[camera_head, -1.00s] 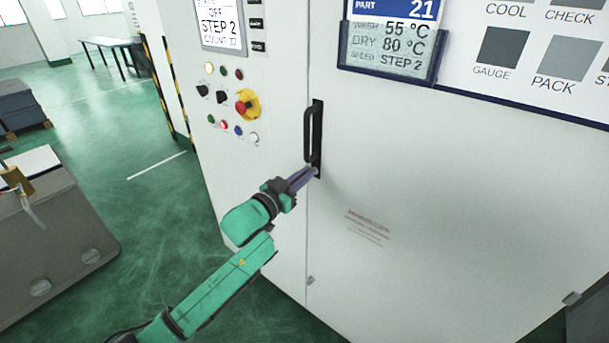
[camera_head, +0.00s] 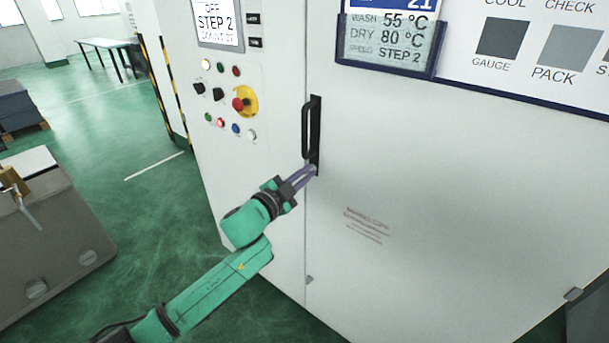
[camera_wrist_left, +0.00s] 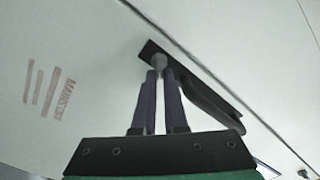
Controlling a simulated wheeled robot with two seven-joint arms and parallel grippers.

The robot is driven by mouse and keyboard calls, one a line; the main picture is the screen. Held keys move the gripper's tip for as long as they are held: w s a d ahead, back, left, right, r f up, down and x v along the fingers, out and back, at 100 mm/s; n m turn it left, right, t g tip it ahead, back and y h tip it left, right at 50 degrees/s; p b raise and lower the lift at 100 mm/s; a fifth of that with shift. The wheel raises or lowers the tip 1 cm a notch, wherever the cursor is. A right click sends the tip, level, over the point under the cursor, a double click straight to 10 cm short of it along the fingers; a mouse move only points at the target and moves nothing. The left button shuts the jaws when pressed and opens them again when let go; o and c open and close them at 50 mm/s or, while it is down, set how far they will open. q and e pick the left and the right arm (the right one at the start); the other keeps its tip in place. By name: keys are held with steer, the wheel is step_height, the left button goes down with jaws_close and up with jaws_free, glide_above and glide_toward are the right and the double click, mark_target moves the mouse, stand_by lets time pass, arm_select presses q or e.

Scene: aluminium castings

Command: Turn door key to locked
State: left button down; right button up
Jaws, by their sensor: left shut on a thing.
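The cabinet door (camera_head: 440,190) is white and shut, with a black upright handle (camera_head: 307,131) on a dark plate near its left edge. My left gripper (camera_head: 313,170) has its fingertips at the lower end of this plate, just below the handle. In the left wrist view the gripper (camera_wrist_left: 159,72) is shut on the door key (camera_wrist_left: 159,60), a small grey rounded piece at the end of the dark handle plate (camera_wrist_left: 150,49). In the head view the fingers hide the key, and its exact angle cannot be told. My right gripper is not in view.
A control panel with buttons and a red-and-yellow emergency stop (camera_head: 243,102) is left of the handle. A display holder (camera_head: 390,68) hangs on the door above. A grey case-like object (camera_head: 60,225) stands at the left. The green floor between is clear.

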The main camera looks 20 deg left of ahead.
arm_select(q)
steer(key=shift+f+m, duration=0.2)
steer(key=shift+m, duration=1.1)
steer(key=c, duration=1)
jaws_free()
steer(key=shift+o, duration=0.2)
steer(key=shift+s+b, duration=0.1)
steer(key=shift+b, duration=0.2)
steer(key=b+v, duration=0.3)
steer(key=v, duration=1.1)
steer(key=shift+s+b, duration=0.15)
steer(key=shift+b, duration=0.25)
